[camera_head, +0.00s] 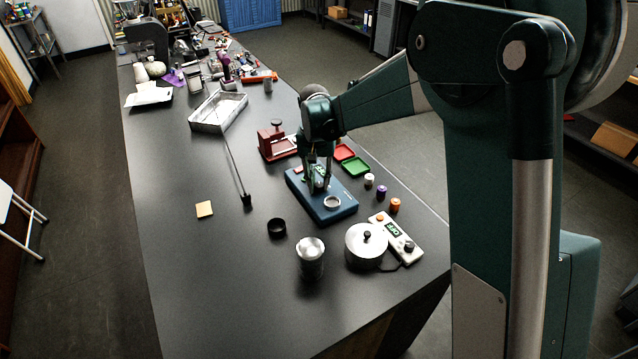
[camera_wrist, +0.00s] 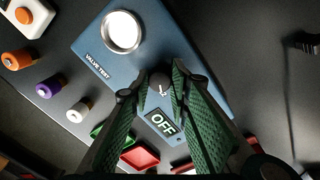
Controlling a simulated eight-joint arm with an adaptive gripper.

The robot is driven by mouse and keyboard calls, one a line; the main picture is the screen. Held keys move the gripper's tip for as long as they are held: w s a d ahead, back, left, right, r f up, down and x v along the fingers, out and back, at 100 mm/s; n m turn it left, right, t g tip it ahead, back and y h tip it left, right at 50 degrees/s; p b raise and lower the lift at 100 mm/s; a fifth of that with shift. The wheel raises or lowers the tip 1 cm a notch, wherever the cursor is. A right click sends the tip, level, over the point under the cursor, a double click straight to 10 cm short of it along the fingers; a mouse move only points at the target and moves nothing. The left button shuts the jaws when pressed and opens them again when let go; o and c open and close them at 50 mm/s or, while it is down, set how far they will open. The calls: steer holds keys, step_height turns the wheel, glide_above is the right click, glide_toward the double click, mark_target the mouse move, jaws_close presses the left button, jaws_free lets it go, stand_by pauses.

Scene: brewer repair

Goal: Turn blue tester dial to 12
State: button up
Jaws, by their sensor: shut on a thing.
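The blue tester (camera_head: 338,206) lies on the dark bench in the head view, and its blue top with the words VALVE TEST also shows in the wrist view (camera_wrist: 85,38). Its dial (camera_wrist: 159,83) is a small dark knob with a white pointer mark. The tester's display (camera_wrist: 162,124) reads OFF. A round metal ring (camera_wrist: 123,31) sits on the tester's other end. My gripper (camera_wrist: 157,94) points down over the tester, its two green fingers shut on the dial from both sides.
Near the tester stand a red device (camera_head: 277,143), red and green trays (camera_head: 356,167), and white, purple and orange batteries (camera_head: 382,191). A metal pot (camera_head: 366,246), a metal can (camera_head: 310,258) and a white controller (camera_head: 398,238) stand in front. The bench's left side is mostly clear.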

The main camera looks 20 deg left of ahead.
mark_target(318, 184)
stand_by(0.3)
steer(key=o, duration=0.9)
steer(key=shift+r, duration=0.1)
steer(key=shift+a+r, duration=0.15)
steer(key=shift+r, duration=2.85)
steer(key=shift+a+r, duration=0.15)
steer(key=shift+r, duration=2.8)
